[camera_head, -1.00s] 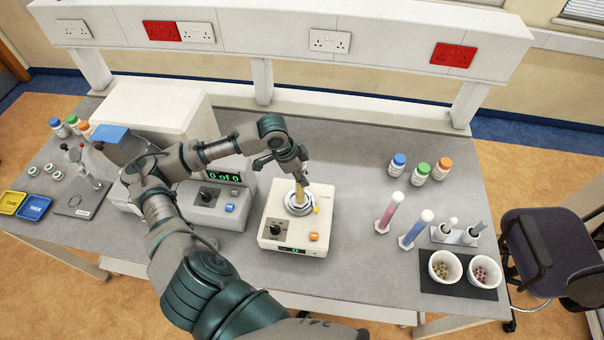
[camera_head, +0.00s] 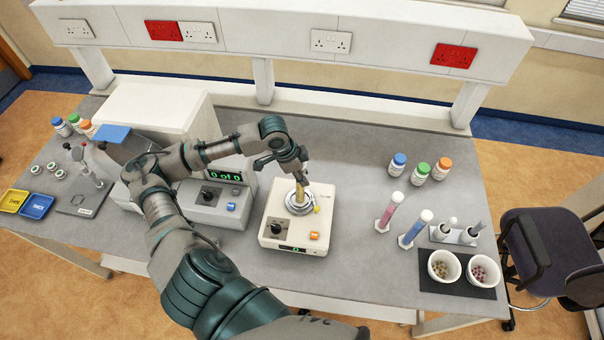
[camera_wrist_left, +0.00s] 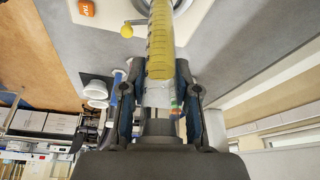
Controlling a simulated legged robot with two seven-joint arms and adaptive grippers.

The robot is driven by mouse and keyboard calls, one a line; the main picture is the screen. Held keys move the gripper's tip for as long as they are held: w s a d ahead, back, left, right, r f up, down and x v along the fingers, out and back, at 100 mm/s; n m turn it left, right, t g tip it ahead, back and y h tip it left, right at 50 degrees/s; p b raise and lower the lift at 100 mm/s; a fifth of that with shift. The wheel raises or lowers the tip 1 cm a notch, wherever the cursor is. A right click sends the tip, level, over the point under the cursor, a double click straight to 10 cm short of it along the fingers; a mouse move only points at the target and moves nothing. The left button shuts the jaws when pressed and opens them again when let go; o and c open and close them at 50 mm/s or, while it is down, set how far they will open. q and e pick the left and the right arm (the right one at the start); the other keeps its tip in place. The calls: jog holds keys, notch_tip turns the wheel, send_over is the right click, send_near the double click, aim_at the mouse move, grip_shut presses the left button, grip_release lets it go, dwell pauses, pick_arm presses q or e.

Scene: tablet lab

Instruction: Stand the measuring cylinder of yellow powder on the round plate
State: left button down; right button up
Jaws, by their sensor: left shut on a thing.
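The measuring cylinder of yellow powder (camera_head: 299,192) is upright over the round plate (camera_head: 299,207) of the white balance-like device (camera_head: 280,232). My left gripper (camera_head: 299,181) is shut on its upper part from above. In the left wrist view the graduated cylinder (camera_wrist_left: 160,45) runs between the two fingers (camera_wrist_left: 160,95), with its far end at the round plate (camera_wrist_left: 184,5). I cannot tell whether its base touches the plate. My right gripper is not in view.
A grey device with a green display (camera_head: 217,205) stands left of the white device. Pink (camera_head: 390,209) and blue (camera_head: 416,229) cylinders stand to the right, near two white bowls (camera_head: 444,267). Bottles (camera_head: 421,172) stand behind them. A small yellow knob (camera_wrist_left: 127,31) sits beside the plate.

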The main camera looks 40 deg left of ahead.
pick_arm(q)
jog(key=c, duration=0.8)
grip_release()
jog(key=shift+o, duration=0.2)
jog(key=shift+r, duration=0.1)
jog(key=v, duration=1.1)
jog(key=shift+r, duration=0.35)
jog(key=shift+s+a, duration=0.1)
jog(key=shift+a, duration=0.05)
